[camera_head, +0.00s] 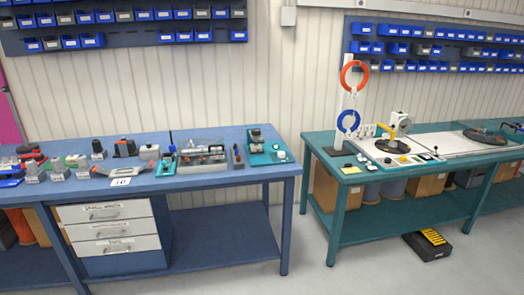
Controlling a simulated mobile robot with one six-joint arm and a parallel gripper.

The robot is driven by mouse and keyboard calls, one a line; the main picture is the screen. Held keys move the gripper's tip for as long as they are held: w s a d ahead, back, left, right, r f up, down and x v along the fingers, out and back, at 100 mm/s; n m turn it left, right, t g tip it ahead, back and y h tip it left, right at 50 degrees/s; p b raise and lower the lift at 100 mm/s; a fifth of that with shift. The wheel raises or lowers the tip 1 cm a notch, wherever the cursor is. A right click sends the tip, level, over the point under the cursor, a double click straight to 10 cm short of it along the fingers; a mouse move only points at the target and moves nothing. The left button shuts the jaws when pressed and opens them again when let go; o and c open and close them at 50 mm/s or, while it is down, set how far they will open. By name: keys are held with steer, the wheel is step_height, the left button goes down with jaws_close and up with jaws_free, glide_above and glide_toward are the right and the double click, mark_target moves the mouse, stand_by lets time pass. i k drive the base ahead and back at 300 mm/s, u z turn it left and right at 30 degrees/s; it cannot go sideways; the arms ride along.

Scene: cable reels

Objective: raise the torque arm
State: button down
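The green bench (318,150) stands on the right with what looks like winding equipment on it. A small black turntable (392,146) carries a yellow upright piece (384,130), beside a round grey-white disc (404,125). A larger dark round platter (485,136) lies farther right, with a dark bar-like part (511,127) at its right side near the picture's edge. I cannot tell for sure which of these parts is the torque arm, or whether it is raised or lowered. My gripper is not in view.
An orange ring (354,76) and a blue ring (348,121) hang on a white post. The blue bench (215,181) on the left holds several tools and fixtures. Floor shows between the benches.

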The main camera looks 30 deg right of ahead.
mark_target(254, 139)
steer(key=i, duration=0.95)
